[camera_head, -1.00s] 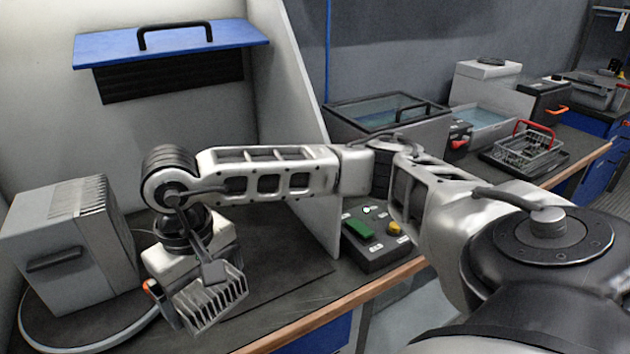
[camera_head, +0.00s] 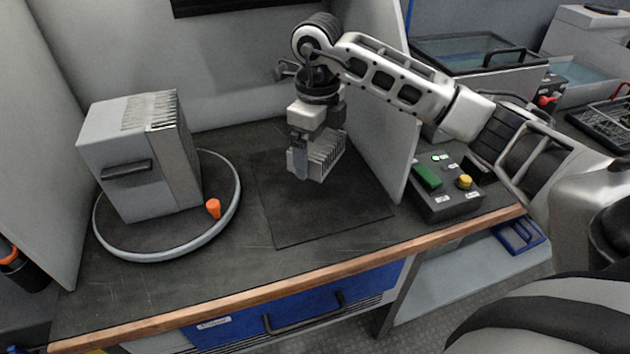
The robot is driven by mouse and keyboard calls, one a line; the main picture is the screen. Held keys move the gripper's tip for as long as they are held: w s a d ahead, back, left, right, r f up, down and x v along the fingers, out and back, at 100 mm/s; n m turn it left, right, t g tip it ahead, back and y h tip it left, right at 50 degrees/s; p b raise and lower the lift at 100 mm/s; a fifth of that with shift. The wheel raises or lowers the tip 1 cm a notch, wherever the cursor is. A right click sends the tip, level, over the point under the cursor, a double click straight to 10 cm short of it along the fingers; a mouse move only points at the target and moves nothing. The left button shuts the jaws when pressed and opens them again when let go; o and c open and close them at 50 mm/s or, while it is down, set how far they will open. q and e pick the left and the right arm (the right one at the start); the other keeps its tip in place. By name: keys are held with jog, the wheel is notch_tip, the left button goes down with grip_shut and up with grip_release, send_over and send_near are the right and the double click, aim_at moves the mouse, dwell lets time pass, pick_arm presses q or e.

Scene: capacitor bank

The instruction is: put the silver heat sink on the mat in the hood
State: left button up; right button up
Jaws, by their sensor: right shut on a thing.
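The silver heat sink (camera_head: 322,158) is a finned block. My right gripper (camera_head: 304,160) is shut on it, pointing down. The heat sink is over the far part of the dark square mat (camera_head: 330,222) in the hood. I cannot tell whether its underside touches the mat or is a little above it. My left gripper is not in view.
A grey finned box (camera_head: 135,165) stands on a round turntable (camera_head: 165,252) with an orange knob (camera_head: 213,208), left of the mat. The hood's side wall (camera_head: 375,130) is close to the right arm. A control box (camera_head: 445,190) with green and yellow buttons stands right of that wall.

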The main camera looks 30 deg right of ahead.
aim_at(321, 194)
jog(key=m, duration=0.1)
jog(key=d+m, duration=0.1)
jog(key=m, duration=0.1)
jog(key=shift+w+d, duration=0.1)
jog(key=shift+w, duration=0.1)
jog(key=shift+d+f+m, duration=0.1)
jog(key=shift+f+m, duration=0.25)
jog(key=shift+m, duration=0.05)
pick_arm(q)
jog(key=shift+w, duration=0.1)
pick_arm(e)
notch_tip(321, 194, down, 9)
jog(key=shift+f, duration=0.2)
pick_arm(q)
jog(key=shift+b, duration=0.3)
pick_arm(e)
jog(key=shift+f, duration=0.2)
jog(key=o, duration=1)
jog(key=shift+c, duration=0.2)
jog(key=shift+r, duration=0.5)
notch_tip(321, 194, up, 11)
jog(key=shift+r+p, duration=0.2)
jog(key=shift+p, duration=0.1)
